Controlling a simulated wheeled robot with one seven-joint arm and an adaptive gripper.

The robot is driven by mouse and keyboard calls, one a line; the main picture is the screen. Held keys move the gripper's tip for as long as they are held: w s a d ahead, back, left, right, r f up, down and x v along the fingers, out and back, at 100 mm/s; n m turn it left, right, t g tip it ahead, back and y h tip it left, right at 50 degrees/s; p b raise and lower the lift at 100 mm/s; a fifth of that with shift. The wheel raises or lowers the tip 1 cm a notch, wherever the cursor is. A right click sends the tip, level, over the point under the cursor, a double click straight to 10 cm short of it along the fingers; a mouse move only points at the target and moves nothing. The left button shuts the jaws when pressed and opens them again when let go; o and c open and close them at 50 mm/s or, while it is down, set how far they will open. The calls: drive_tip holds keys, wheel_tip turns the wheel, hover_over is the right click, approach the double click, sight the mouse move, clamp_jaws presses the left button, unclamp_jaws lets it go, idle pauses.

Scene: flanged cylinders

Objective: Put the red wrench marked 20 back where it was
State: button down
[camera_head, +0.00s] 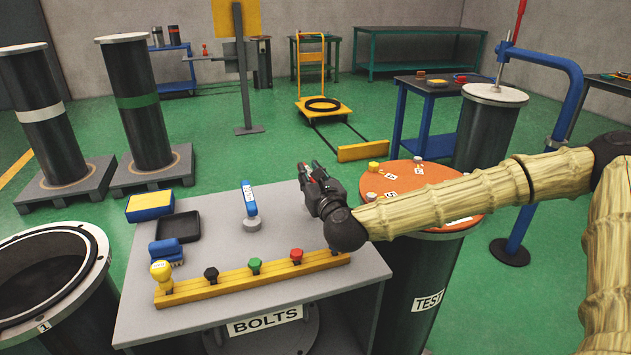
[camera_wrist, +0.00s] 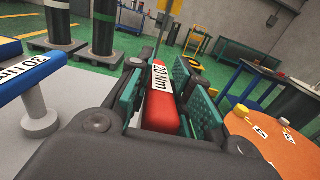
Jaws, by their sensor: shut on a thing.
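The red wrench (camera_wrist: 160,107), with a white label reading 20 Nm, is between the green-padded fingers of my gripper (camera_wrist: 162,100) in the wrist view. My gripper is shut on it.
A yellow rail (camera_head: 225,285) with several coloured knobs runs along the table's front. A round orange top (camera_head: 425,185) with small labelled items stands at the right.

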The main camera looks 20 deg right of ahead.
drive_tip(key=shift+w+d, duration=0.2)
drive_tip(key=shift+w, duration=0.1)
drive_tip(key=shift+w+d+f, duration=0.2)
drive_tip(key=shift+w+f, duration=0.05)
drive_tip(key=shift+f, duration=0.3)
drive_tip(key=shift+w+d+f, duration=0.15)
drive_tip(key=shift+w+f, duration=0.1)
drive_tip(key=shift+f, duration=0.3)
drive_tip(key=shift+w+d+f, duration=0.2)
drive_tip(key=shift+w+f, duration=0.05)
drive_tip(key=shift+f, duration=0.3)
drive_tip(key=shift+f+b, duration=0.15)
drive_tip(key=shift+b, duration=0.2)
drive_tip(key=c, duration=1.3)
unclamp_jaws()
drive_tip(key=shift+p, duration=0.45)
drive_tip(key=s, duration=1.2)
drive_tip(key=shift+d+r+b, duration=0.4)
drive_tip(key=shift+r, duration=0.05)
